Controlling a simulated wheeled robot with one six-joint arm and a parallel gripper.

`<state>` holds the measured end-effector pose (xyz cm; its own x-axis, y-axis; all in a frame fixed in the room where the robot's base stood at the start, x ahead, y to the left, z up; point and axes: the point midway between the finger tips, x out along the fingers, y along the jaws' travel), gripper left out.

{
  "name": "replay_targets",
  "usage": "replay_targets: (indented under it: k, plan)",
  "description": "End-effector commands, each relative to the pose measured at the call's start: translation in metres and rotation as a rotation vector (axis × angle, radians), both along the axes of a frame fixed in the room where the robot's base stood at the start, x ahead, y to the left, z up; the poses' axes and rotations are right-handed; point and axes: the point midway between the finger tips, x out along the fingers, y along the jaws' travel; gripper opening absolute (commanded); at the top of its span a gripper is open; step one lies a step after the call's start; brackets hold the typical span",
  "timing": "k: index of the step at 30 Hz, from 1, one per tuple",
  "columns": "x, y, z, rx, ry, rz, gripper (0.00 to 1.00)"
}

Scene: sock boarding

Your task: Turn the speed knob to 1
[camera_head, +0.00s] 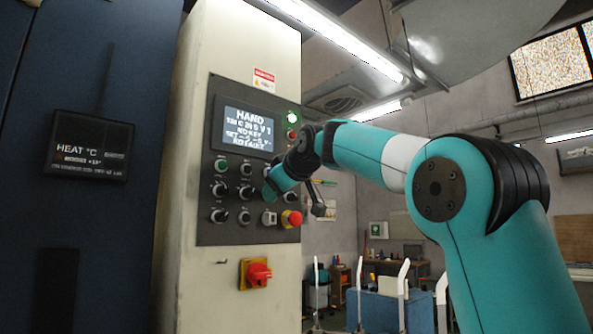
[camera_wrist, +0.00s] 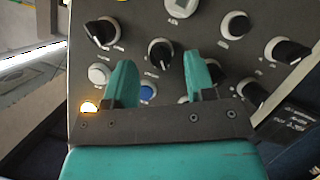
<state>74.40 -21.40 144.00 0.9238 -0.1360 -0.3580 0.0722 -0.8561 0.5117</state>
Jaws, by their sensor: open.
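The grey control panel (camera_head: 237,233) carries several black knobs with white-ringed bases. Their labels are too small to read, so I cannot tell which is the speed knob. In the wrist view one knob (camera_wrist: 160,52) lies just beyond the gap between my fingers, its pointer tilted. Another knob (camera_wrist: 215,68) is partly hidden by the right finger. My gripper (camera_wrist: 160,78) is open and empty, and its fingers do not visibly hold any knob. In the head view my wrist covers the panel's right side. The screen (camera_head: 247,128) reads HAND, with "V 1" on the second line.
A red emergency stop (camera_head: 291,219) sits at the panel's lower right, below my wrist. A red rotary switch (camera_head: 257,274) on a yellow plate is below the panel. Other knobs (camera_wrist: 102,32) and (camera_wrist: 287,50) flank the gripper. A lit amber button (camera_wrist: 89,108) is close to the left finger.

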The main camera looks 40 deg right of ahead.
Motion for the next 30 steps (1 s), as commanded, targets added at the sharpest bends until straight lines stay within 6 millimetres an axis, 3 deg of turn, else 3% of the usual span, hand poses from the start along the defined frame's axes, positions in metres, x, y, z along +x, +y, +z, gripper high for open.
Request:
replay_targets:
  k: [12,18,24,30]
  plan:
    - [-0.096,0.014,0.037,-0.004,-0.004,-0.002,0.5]
    - [-0.131,0.018,0.052,-0.002,-0.002,-0.003,0.5]
    - [-0.146,0.021,0.057,-0.001,0.0,0.0,0.5]
    - [-0.147,0.022,0.057,-0.001,0.001,0.001,0.5]
